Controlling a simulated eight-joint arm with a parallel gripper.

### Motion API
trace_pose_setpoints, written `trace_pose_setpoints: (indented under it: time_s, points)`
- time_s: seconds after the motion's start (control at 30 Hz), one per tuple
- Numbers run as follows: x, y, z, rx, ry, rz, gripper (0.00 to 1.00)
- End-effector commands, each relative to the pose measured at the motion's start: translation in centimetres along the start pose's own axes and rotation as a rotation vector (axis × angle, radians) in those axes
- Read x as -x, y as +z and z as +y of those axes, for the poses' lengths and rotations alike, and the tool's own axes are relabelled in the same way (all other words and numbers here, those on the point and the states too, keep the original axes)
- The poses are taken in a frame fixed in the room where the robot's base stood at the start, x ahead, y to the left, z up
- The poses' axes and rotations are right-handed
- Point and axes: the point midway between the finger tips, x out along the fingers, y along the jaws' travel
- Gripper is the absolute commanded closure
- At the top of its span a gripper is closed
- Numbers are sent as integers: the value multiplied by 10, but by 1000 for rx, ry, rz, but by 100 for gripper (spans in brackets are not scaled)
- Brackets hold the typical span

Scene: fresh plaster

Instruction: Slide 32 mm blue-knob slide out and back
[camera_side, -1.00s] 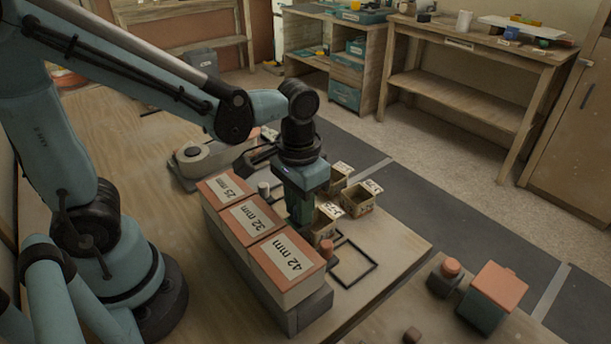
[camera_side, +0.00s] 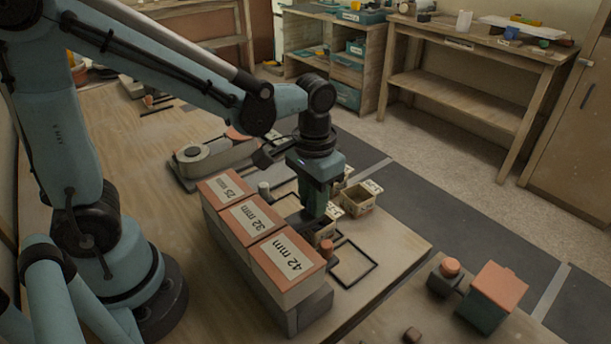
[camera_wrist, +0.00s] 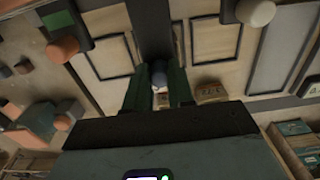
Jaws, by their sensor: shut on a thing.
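The 32 mm box (camera_side: 248,216) is the middle one of three orange-topped boxes in a row. A dark slide (camera_side: 290,213) extends from its right side toward my gripper (camera_side: 316,214). The wrist view shows this slide (camera_wrist: 153,30) as a dark bar running from the top edge to the blue knob (camera_wrist: 158,78). My gripper (camera_wrist: 160,92) is shut on the blue knob, with one green finger on each side. In the side view the fingers hide the knob.
The 25 mm box (camera_side: 224,186) and the 42 mm box (camera_side: 287,257) flank it, with a pale knob (camera_side: 264,187) and an orange knob (camera_side: 327,246). Small open bins (camera_side: 359,200) stand close beyond my gripper. A dark rectangular outline (camera_side: 354,264) lies on the tabletop.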

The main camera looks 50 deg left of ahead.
Motion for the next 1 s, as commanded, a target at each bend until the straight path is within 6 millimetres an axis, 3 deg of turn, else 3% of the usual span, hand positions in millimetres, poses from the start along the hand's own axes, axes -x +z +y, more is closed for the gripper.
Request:
trace_pose_setpoints:
  time_s: [1.0]
  points:
    - [1,42,2,-3,4,-1,94]
